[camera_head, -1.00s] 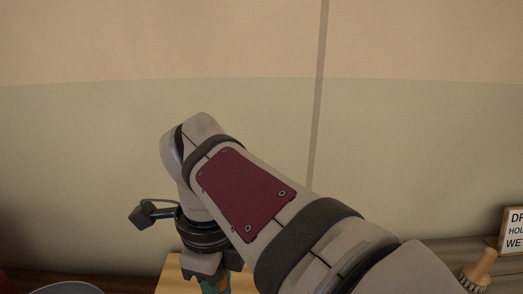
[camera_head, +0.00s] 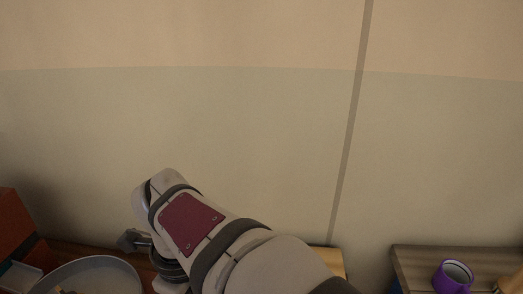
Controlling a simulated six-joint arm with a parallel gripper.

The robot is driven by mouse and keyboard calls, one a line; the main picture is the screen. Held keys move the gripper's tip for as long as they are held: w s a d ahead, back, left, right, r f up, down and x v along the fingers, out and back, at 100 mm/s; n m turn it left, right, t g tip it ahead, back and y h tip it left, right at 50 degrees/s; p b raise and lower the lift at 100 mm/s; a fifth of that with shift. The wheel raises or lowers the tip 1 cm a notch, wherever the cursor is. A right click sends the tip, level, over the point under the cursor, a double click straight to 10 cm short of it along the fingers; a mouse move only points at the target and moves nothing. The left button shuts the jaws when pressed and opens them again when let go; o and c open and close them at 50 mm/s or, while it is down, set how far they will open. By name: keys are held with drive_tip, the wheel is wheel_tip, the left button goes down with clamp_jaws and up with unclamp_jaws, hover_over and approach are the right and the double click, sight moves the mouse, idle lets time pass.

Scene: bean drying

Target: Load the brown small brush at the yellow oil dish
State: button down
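My arm reaches in from the bottom, and its wrist is at the lower left. The fingers of my gripper lie below the frame edge, so neither their state nor anything they hold shows. I cannot make out the brown small brush. A pale wooden piece (camera_head: 512,280) is cut off at the right edge; I cannot tell what it belongs to. No yellow oil dish is visible; the lower scene is cropped and partly covered by my arm.
A grey round pan (camera_head: 92,262) is at the lower left, beside an orange-red box (camera_head: 14,222). A purple cup (camera_head: 441,280) stands on a grey-brown wooden surface (camera_head: 415,262) at the lower right. A light wooden edge (camera_head: 330,258) shows behind my arm.

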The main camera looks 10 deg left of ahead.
drive_tip(key=shift+f, duration=0.65)
idle(1.6)
drive_tip(key=shift+r, duration=0.1)
drive_tip(key=shift+r, duration=3.5)
